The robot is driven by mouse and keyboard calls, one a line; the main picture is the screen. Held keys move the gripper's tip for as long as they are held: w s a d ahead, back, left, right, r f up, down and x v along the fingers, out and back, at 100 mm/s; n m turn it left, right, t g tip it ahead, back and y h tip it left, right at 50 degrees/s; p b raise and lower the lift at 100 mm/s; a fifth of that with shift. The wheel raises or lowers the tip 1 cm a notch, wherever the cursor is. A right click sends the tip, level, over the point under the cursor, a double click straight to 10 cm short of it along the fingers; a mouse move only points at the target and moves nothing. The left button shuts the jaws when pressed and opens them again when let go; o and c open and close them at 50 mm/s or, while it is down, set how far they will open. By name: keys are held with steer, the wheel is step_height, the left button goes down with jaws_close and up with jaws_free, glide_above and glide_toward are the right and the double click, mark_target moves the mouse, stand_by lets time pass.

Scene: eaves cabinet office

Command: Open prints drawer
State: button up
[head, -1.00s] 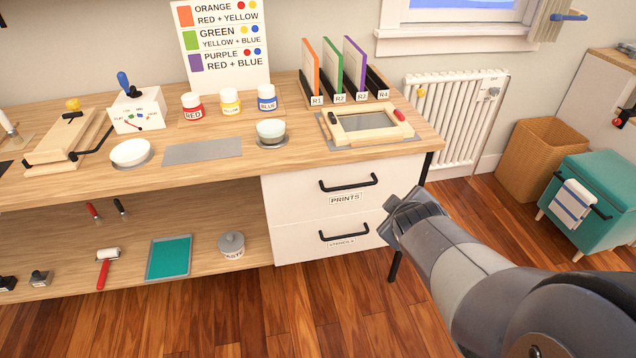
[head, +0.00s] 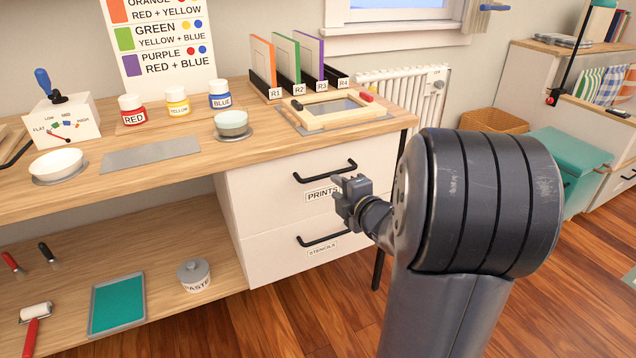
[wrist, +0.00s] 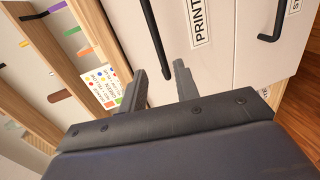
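The prints drawer (head: 278,196) is the upper white drawer under the right end of the workbench. It looks closed. Its black bar handle (head: 325,172) sits above a PRINTS label (head: 321,194). My gripper (head: 341,184) is in front of this drawer, just below the handle's right part in the head view. In the wrist view my gripper (wrist: 160,68) is open, its two fingers apart with nothing held. The handle (wrist: 153,35) shows beyond the fingertips, its near end lined up between them. I cannot tell whether they touch it.
The stencils drawer (head: 277,255) with its own black handle (head: 323,240) is directly below and looks closed. A wooden frame (head: 335,112) and print racks (head: 290,75) stand on the bench above. Open wooden floor lies in front.

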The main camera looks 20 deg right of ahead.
mark_target(323, 177)
steer(key=b+x, duration=0.2)
steer(key=x, duration=0.7)
steer(key=shift+w, duration=0.25)
jaws_close()
